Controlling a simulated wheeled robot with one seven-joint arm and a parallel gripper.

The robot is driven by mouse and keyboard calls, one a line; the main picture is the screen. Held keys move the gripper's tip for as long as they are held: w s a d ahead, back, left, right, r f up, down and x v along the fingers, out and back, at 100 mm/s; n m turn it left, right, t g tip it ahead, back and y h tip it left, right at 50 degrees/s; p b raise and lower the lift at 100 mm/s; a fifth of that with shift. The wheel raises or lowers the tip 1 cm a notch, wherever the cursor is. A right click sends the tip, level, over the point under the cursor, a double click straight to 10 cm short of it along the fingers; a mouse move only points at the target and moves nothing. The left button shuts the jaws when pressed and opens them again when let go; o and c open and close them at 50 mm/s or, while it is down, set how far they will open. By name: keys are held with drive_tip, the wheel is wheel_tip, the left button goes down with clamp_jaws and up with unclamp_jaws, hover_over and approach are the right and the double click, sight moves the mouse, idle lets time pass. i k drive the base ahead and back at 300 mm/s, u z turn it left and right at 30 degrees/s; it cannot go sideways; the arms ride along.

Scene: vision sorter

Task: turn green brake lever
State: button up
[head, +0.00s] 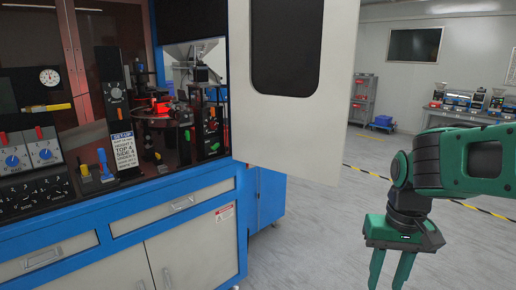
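My gripper (390,272), green and black, points down at the lower right, outside the machine and well apart from both green parts. Its two fingers are spread with nothing visible between them; the tips reach the picture's lower edge.
The white machine door (292,125) hangs open between the work area and my arm. A blue and white cabinet (150,240) is below the machine. A yellow knob (85,171) and a blue knob (105,167) stand at the left. The grey floor (310,240) is clear.

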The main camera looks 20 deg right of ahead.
sight(217, 145)
drive_tip(key=z, duration=0.6)
drive_tip(key=k, duration=0.8)
drive_tip(key=z, duration=0.65)
drive_tip(key=i, duration=0.5)
drive_tip(key=u, duration=0.65)
drive_tip(key=i, duration=1.15)
drive_tip(key=u, duration=1.35)
drive_tip(key=i, duration=0.75)
drive_tip(key=u, duration=0.45)
